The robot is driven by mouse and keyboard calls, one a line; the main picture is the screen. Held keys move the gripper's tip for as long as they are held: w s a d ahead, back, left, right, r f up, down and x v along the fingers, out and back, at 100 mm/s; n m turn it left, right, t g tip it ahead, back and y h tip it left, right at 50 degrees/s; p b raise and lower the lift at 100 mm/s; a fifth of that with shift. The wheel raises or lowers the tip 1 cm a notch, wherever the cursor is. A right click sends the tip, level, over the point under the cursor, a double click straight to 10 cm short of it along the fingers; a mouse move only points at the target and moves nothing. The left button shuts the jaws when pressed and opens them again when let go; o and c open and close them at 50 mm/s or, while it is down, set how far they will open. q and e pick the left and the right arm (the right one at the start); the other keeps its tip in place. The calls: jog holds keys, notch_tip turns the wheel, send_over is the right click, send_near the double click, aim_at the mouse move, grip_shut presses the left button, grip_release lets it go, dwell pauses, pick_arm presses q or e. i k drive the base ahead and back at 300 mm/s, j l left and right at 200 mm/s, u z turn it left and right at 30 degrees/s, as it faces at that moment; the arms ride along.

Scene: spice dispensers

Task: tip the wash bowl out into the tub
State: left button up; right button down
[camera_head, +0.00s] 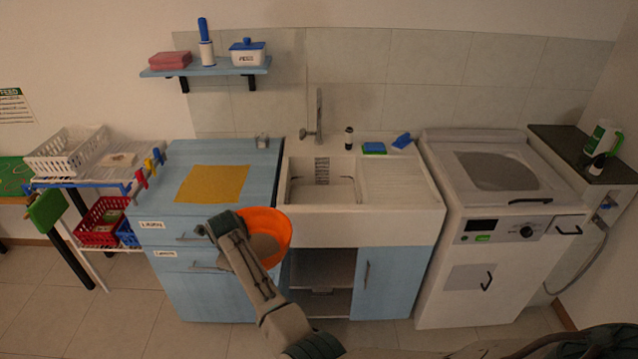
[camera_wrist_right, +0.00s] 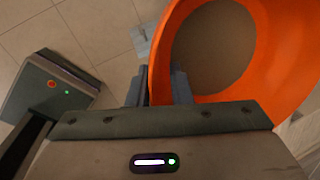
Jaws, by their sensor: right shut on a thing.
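An orange wash bowl (camera_head: 283,229) hangs in front of the blue cabinet, below and left of the sink. It looks tilted, and a grey-brown surface shows inside it. My right gripper (camera_head: 238,222) is shut on the bowl's rim at its left side. In the right wrist view the gripper's fingers (camera_wrist_right: 158,85) pinch the orange bowl wall (camera_wrist_right: 283,85). The white sink tub (camera_head: 322,202) is set in the counter behind and right of the bowl. Its basin looks empty apart from a grate-like patch on its back wall.
A tall tap (camera_head: 319,115) stands behind the tub. A yellow cloth (camera_head: 213,183) lies on the blue counter at left. A ribbed drainboard (camera_head: 392,180) with a blue-green sponge (camera_head: 374,148) is right of the tub. A white washing machine (camera_head: 500,240) stands further right.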

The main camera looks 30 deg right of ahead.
aim_at(399, 202)
jog(key=i+l, duration=0.45)
jog(key=i, duration=0.15)
jog(key=i+l, duration=0.4)
jog(key=i, duration=0.2)
